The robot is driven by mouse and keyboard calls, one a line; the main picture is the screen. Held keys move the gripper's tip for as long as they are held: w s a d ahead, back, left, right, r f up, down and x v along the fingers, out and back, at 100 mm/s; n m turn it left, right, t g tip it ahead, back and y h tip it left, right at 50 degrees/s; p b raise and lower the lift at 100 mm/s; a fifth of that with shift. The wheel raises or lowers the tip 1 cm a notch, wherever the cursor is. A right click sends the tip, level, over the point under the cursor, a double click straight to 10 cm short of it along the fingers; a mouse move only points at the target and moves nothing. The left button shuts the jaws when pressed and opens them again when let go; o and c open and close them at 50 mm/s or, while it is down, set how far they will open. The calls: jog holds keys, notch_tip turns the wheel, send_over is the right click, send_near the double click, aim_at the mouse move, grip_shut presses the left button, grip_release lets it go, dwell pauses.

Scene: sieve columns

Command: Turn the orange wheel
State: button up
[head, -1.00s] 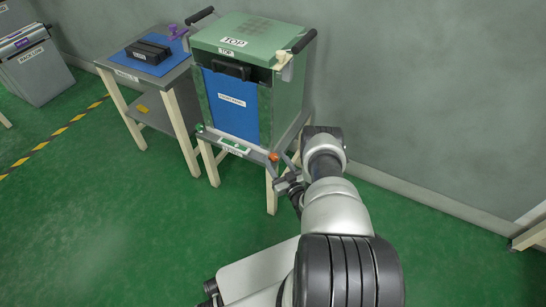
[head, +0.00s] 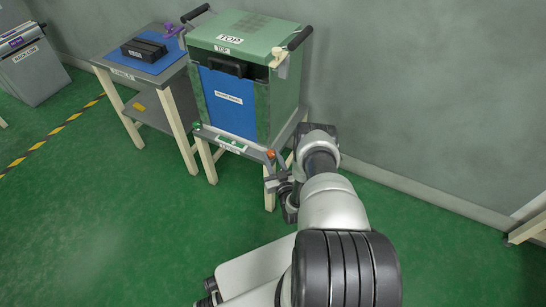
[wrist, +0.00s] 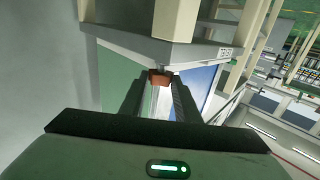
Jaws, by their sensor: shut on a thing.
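The orange wheel (head: 271,154) is a small knob at the front right corner of the stand under the green machine (head: 255,37). In the wrist view the orange wheel (wrist: 160,77) sits between the tips of the two dark fingers. My gripper (wrist: 159,86) is shut on it. In the head view my gripper (head: 273,166) reaches that corner from the lower right, partly hidden by my own arm. The wheel's sides are covered by the fingers, so its turn angle cannot be read.
The machine has a blue front panel (head: 231,102) and black handles. A grey side table (head: 101,64) with a black-handled item on a blue top stands to its left. A grey bin (head: 36,72) is at far left. The wall is close behind; the green floor in front is clear.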

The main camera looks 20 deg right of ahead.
jog(key=m+h, duration=0.1)
jog(key=m+g+h, duration=0.1)
jog(key=h, duration=0.1)
jog(key=m+h, duration=0.1)
jog(key=h, duration=0.1)
jog(key=shift+w+a+m, duration=0.15)
jog(key=shift+a+m, duration=0.15)
jog(key=shift+a, duration=0.1)
jog(key=shift+w+a+r+m+g+h, duration=0.1)
jog(key=shift+w+m+g+h, duration=0.05)
jog(key=shift+m+g+h, duration=1)
jog(key=shift+w+a+m+g+h, duration=0.1)
jog(key=shift+m+g+h, duration=0.65)
jog(key=shift+h, duration=0.8)
jog(key=o, duration=1)
jog(key=shift+o, duration=0.2)
jog(key=shift+s, duration=0.15)
